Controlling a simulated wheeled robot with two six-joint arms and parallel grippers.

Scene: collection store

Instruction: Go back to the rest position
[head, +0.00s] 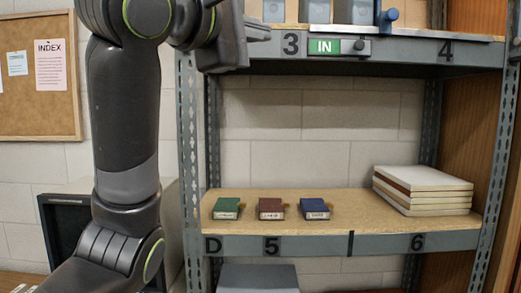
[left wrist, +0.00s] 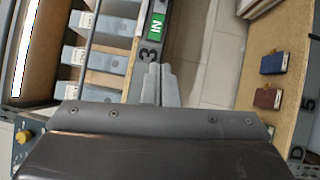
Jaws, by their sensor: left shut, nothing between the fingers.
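My left arm comes in from the left in the head view and rises in front of the shelf rack. My left gripper (head: 258,33) is at the top, close to the upper shelf edge by the number 3. In the left wrist view the left gripper (left wrist: 160,84) shows with its two fingers together and nothing between them. It is beside the upper shelf's front edge, with the green IN sign (left wrist: 157,24) just beyond the fingertips. My right gripper is in neither view.
The lower shelf (head: 340,207) holds a green box (head: 226,208), a red box (head: 271,209), a blue box (head: 314,209) and stacked white boards (head: 424,190). The upper shelf edge (head: 410,50) and rack post (head: 188,150) are close to my arm. A corkboard (head: 38,85) hangs left.

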